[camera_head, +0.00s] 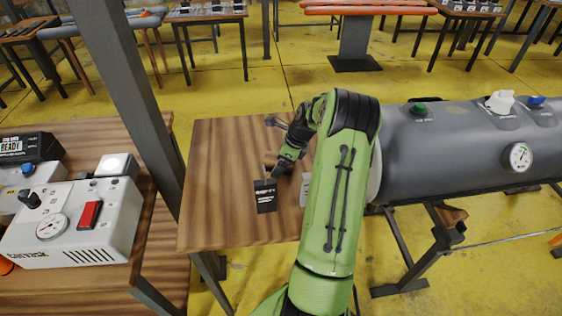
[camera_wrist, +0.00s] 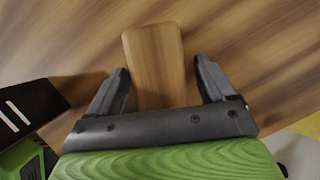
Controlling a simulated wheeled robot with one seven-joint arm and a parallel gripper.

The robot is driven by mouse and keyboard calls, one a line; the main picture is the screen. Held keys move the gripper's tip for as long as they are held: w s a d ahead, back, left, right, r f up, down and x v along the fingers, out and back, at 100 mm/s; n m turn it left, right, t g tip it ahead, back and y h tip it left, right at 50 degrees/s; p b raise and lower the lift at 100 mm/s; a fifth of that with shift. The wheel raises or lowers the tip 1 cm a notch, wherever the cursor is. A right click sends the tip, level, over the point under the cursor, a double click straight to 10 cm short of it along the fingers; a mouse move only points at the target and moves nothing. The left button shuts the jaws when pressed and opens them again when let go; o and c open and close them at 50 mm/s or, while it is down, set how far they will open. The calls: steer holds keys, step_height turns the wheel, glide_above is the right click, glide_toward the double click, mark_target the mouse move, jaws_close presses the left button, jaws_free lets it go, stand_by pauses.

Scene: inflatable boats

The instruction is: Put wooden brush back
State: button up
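The wooden brush (camera_wrist: 154,50) shows in the wrist view as a smooth, light brown wooden block on the striped wooden table (camera_head: 218,200). My gripper (camera_wrist: 161,66) is open, with one dark finger on each side of the block and a visible gap at both sides. Its near end is hidden behind the gripper's crossbar, and I see no bristles. In the head view my gripper (camera_head: 279,170) is low over the table, and I cannot make out the brush there.
A black card or box (camera_head: 265,196) with white print lies near my gripper. A grey inflatable tube (camera_head: 450,150) with valves and a gauge is at the right. A grey post (camera_head: 130,90) and a white control box (camera_head: 75,220) stand at the left.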

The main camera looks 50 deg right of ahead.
steer(key=p+v, duration=0.3)
steer(key=v, duration=0.9)
steer(key=shift+r+p, duration=0.15)
steer(key=shift+p, duration=0.15)
steer(key=a+r+n+h, duration=0.1)
steer(key=a+r+n, duration=0.35)
steer(key=a, duration=0.25)
steer(key=a+r+n+g+h, duration=0.1)
steer(key=a+r+n, duration=0.35)
steer(key=a, duration=0.35)
steer(key=a+r+n, duration=0.3)
steer(key=a+n, duration=0.3)
steer(key=a, duration=0.1)
steer(key=s+a+r+n+t, duration=0.1)
steer(key=s+a+n+t, duration=0.1)
steer(key=s+a+n, duration=1)
steer(key=s+n, duration=0.3)
steer(key=shift+s+a+r+n+t, duration=0.2)
steer(key=shift+s+n+t, duration=0.1)
